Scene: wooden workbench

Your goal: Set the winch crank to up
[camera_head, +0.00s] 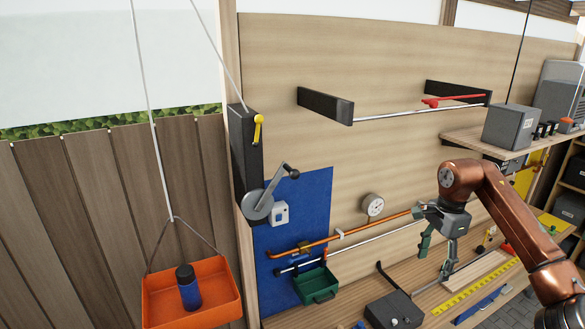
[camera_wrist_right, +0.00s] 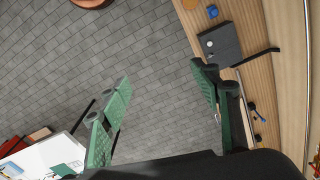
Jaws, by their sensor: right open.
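The winch crank (camera_head: 276,186) is a grey disc with a metal arm that slants up and right to a dark knob. It is mounted low on a dark upright housing (camera_head: 243,160) at the wall's left edge. A rope runs up from the housing, and an orange tray (camera_head: 190,297) hangs from ropes at the left, holding a dark blue bottle (camera_head: 189,288). My right gripper (camera_head: 436,254) is open and empty, right of the crank and well apart from it, above the bench. Its green fingers also show in the right wrist view (camera_wrist_right: 160,115). My left gripper is not in view.
A yellow lever (camera_head: 258,130) sits on the housing above the crank. Copper pipes (camera_head: 340,235), a gauge (camera_head: 372,204) and a green bin (camera_head: 316,285) lie between crank and gripper. A dark box with a lever (camera_head: 394,310) stands on the bench. A shelf (camera_head: 490,142) holds a grey box.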

